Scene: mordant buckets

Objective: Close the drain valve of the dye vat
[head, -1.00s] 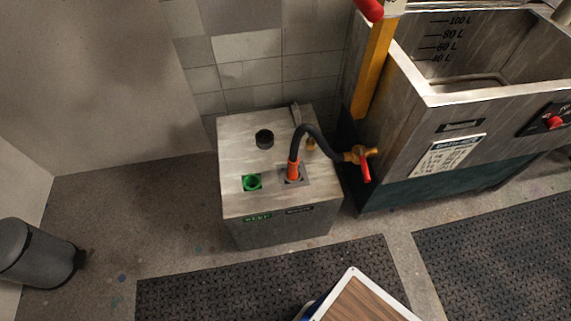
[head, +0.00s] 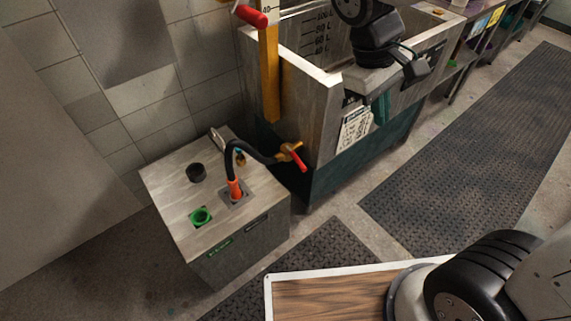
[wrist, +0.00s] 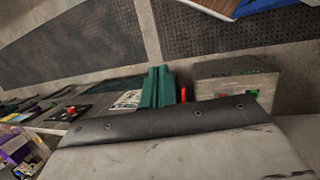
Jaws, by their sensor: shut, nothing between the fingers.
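The drain valve (head: 288,148) is brass, low on the left end of the grey dye vat (head: 312,100). Its red lever (head: 299,161) points down and to the right, angled away from the line of the outlet. A black hose (head: 250,150) runs from the valve to an orange fitting (head: 235,188) on a grey box. My gripper (head: 380,116) has teal fingers, shut and empty, in front of the vat's front wall, right of the valve and apart from it. In the wrist view, the fingers (wrist: 158,80) are together and the red lever (wrist: 183,94) shows just right of them, partly hidden.
The grey box (head: 175,175) with a green port (head: 201,216) and a black cap (head: 196,172) stands left of the vat. Dark mats (head: 470,160) cover the open floor in front.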

